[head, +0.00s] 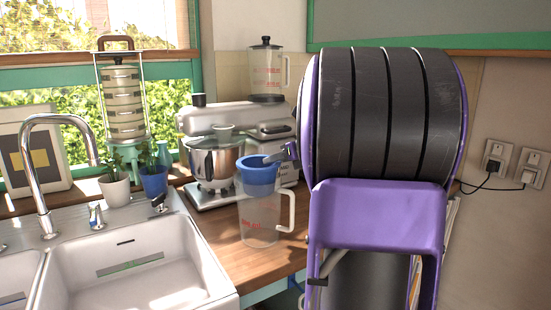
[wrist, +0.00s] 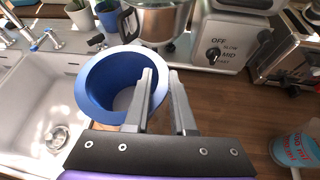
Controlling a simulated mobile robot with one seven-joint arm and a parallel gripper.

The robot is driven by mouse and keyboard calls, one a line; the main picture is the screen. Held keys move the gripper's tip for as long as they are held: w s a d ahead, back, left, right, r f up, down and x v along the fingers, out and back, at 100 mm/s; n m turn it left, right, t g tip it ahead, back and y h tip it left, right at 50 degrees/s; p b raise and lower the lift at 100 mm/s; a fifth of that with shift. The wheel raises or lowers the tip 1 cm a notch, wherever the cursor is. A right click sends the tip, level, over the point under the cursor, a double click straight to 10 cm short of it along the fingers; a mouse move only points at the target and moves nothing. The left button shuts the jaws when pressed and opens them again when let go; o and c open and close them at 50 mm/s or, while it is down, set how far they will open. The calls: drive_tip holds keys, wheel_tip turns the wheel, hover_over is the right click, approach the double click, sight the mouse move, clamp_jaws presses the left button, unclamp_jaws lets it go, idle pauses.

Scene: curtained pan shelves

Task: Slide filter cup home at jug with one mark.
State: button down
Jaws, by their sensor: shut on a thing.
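A blue filter cup (head: 259,174) is at the mouth of a clear jug (head: 262,222) on the wooden counter. The jug has red marking low on its side and a handle at right. I cannot tell how deep the cup sits. My gripper (head: 285,155) is at the cup's right rim, partly hidden behind my arm. In the wrist view, my gripper (wrist: 163,75) is shut on the cup's right wall, and the cup (wrist: 92,82) shows its open top. The jug beneath is hidden there by the cup. Another vessel with red marking and blue (wrist: 296,150) stands at lower right.
A mixer with a steel bowl (head: 214,165) stands just behind the cup. A blender jug (head: 268,72) with red marks stands farther back. The sink (head: 140,262) and tap (head: 43,170) are at left. A toaster (wrist: 288,50) is at upper right.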

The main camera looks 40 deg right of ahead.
drive_tip(key=shift+f, duration=0.4)
drive_tip(key=c, duration=0.7)
unclamp_jaws()
